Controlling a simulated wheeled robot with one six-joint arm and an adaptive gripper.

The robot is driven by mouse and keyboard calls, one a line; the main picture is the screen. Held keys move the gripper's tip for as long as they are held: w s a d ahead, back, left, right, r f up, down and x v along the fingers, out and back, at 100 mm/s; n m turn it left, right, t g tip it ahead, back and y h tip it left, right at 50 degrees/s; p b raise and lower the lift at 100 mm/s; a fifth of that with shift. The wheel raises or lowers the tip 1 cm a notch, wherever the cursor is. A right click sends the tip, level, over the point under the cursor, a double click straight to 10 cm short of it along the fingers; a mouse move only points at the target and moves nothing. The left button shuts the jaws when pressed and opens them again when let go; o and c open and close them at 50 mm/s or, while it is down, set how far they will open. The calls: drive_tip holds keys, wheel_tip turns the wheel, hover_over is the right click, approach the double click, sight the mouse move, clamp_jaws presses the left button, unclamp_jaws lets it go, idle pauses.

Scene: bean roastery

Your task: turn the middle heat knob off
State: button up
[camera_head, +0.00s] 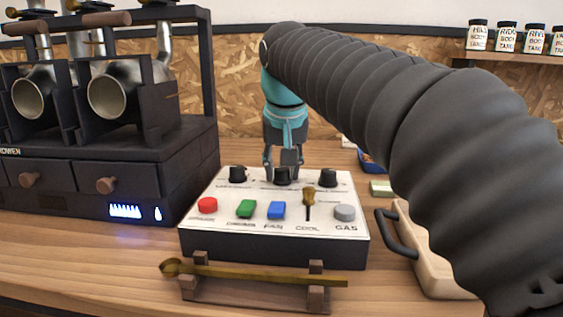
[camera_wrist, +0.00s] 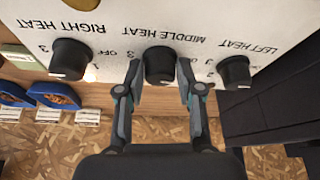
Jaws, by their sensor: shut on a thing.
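The control panel (camera_head: 225,195) is a white-topped box on the wooden counter, with three black knobs along its back edge. The middle heat knob (camera_head: 283,175) sits between the left heat knob (camera_head: 237,174) and the right heat knob (camera_head: 328,178). My gripper (camera_head: 284,168) points down at the middle knob. In the wrist view my gripper (camera_wrist: 162,78) has its two fingers on either side of the middle heat knob (camera_wrist: 159,65), shut on it. The MIDDLE HEAT label and an OFF mark show beside it. The knob's exact pointer setting is hard to read.
The panel's front row holds a red button (camera_head: 207,205), green (camera_head: 246,209) and blue (camera_head: 277,210) switches, a brass-topped lever (camera_head: 308,198) and a grey button (camera_head: 345,212). A long scoop (camera_head: 250,274) rests in front. A black roaster (camera_head: 100,150) stands left, a tray (camera_head: 430,255) right.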

drive_tip(key=shift+f+n+y+p, duration=0.1)
drive_tip(key=shift+n+y+p, duration=0.3)
drive_tip(key=shift+n, duration=0.7)
drive_tip(key=shift+d, duration=0.1)
drive_tip(key=o, duration=1.2)
drive_tip(key=shift+v, duration=6.05)
drive_tip(key=shift+d, duration=0.1)
